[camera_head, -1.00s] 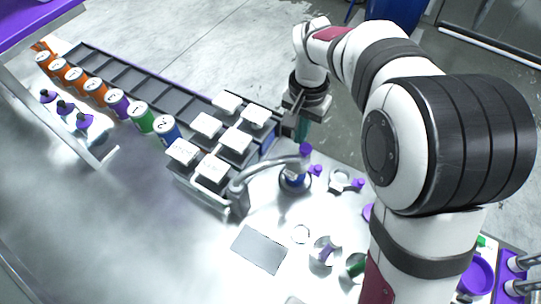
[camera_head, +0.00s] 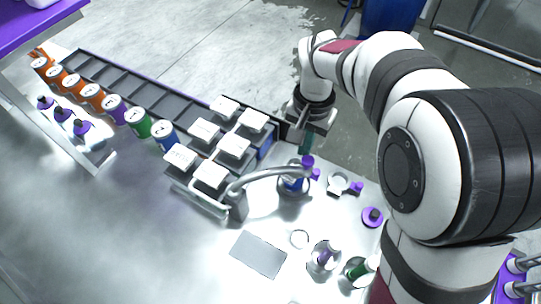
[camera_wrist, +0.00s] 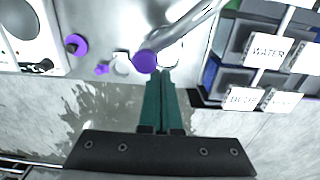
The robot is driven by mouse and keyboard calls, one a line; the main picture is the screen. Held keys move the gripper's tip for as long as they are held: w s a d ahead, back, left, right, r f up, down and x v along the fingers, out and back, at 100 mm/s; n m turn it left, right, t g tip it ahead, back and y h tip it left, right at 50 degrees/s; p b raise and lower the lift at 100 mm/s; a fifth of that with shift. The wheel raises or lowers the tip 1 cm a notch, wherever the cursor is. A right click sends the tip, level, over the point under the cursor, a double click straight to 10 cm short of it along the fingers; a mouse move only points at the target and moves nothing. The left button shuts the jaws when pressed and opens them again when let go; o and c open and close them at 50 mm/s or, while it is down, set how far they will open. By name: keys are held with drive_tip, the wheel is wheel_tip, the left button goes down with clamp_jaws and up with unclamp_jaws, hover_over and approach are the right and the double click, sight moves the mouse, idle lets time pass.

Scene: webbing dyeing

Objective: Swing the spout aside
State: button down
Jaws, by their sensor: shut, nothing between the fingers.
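The spout (camera_head: 268,172) is a grey curved pipe on a short post (camera_head: 237,204), with a purple tip (camera_head: 307,160). It reaches right from the post, its tip over a jar (camera_head: 293,184). In the wrist view the pipe (camera_wrist: 195,28) comes in from the upper right, ending at the purple tip (camera_wrist: 145,62). My gripper (camera_head: 306,148) has green fingers, shut and empty, just behind the tip at the bench's far edge. In the wrist view the fingertips (camera_wrist: 164,75) are right beside the purple tip; I cannot tell whether they touch it.
A row of coloured cans (camera_head: 137,122) runs farther left. Several jars and purple-knobbed parts (camera_head: 372,217) lie to the right. A grey plate (camera_head: 258,254) lies in front; the bench left of it is clear.

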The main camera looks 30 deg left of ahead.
drive_tip(key=shift+s+d, duration=0.7)
drive_tip(key=shift+d, duration=0.2)
drive_tip(key=shift+s+d, duration=0.8)
drive_tip(key=shift+s, duration=0.05)
drive_tip(key=shift+s+d, duration=0.7)
drive_tip(key=shift+s, duration=0.25)
